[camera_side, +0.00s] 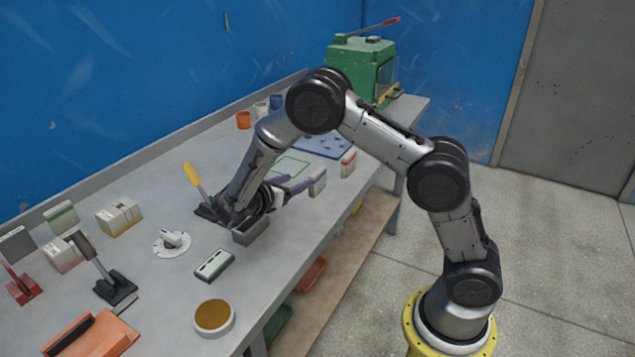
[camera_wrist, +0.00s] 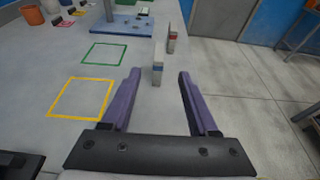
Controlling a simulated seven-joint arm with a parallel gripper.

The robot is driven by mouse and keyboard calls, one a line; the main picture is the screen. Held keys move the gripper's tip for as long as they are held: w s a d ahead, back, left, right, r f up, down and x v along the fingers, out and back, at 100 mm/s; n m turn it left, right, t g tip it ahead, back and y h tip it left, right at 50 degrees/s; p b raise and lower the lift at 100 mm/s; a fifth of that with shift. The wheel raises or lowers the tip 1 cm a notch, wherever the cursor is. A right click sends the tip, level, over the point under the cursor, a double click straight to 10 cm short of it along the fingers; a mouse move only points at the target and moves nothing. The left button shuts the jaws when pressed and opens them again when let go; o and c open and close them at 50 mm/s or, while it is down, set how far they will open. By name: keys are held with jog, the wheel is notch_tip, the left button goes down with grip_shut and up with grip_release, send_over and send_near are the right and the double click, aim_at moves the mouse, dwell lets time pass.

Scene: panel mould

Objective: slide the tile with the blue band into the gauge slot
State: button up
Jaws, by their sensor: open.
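The tile with the blue band (camera_wrist: 158,76) stands upright on the bench in the wrist view, narrow edge towards me. It also shows in the side view (camera_side: 317,183), at the bench's right edge. My gripper (camera_wrist: 160,73) is open, its purple fingers pointing at the tile. In the wrist view the tile's near edge appears between the fingertips, with room on both sides; I cannot tell whether the tips reach past it. The gripper also shows low over the bench in the side view (camera_side: 296,185). I cannot clearly identify the gauge slot.
A red-banded tile (camera_wrist: 172,40) stands just beyond the blue-banded one. Yellow (camera_wrist: 80,97) and green (camera_wrist: 104,54) outlined squares lie to the left. A blue perforated plate (camera_wrist: 125,24) lies farther back. A slotted pale block (camera_side: 214,265) sits nearer the side camera.

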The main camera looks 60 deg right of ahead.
aim_at(316, 172)
jog(key=x, duration=0.8)
jog(key=shift+x, duration=2.6)
jog(key=shift+w, duration=0.1)
grip_shut()
